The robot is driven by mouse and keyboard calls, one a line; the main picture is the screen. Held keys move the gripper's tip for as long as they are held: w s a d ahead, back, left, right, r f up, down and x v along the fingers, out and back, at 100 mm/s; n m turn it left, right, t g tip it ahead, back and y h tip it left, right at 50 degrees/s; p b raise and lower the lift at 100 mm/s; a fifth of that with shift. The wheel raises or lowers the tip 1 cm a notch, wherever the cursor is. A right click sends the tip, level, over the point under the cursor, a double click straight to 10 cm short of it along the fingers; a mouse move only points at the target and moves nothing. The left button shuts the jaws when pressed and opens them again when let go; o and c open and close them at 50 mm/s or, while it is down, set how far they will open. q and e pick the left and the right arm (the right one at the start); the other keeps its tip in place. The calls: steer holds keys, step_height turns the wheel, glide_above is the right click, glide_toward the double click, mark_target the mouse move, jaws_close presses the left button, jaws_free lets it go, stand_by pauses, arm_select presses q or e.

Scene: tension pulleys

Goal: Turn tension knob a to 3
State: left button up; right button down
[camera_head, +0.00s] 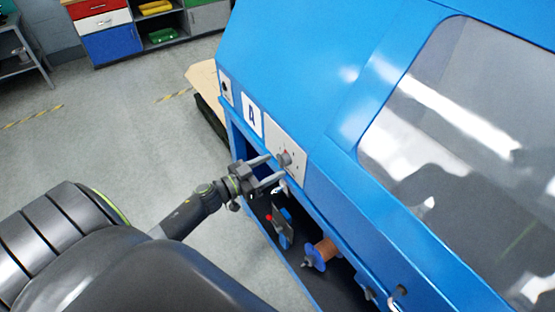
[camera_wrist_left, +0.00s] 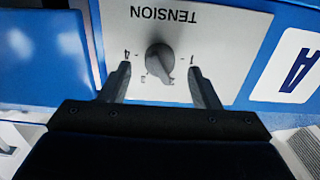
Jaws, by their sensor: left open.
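The tension knob (camera_wrist_left: 159,60) is a dark grey round knob on a white plate (camera_wrist_left: 215,45) marked TENSION, which appears upside down in the left wrist view. Its pointed end aims down and slightly right there, between the 1 at right and the mark that looks like 3 at lower left; a 4 is at far left. In the head view the knob (camera_head: 284,158) sits on the machine's white plate beside the letter A sign (camera_head: 251,115). My left gripper (camera_head: 275,169) is open before the plate, its fingers (camera_wrist_left: 160,82) spread at the knob's two sides, apart from it. My right gripper is not in view.
The blue machine (camera_head: 290,60) fills the right side, with a clear window (camera_head: 460,120). Below the plate is an open bay with a copper-coloured spool (camera_head: 325,251) and other small parts. Grey floor (camera_head: 120,140) is free at left; shelves with coloured drawers (camera_head: 108,45) stand behind.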

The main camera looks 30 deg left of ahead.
mark_target(283, 159)
arm_select(q)
steer(key=shift+x, duration=1.5)
steer(key=c, duration=1)
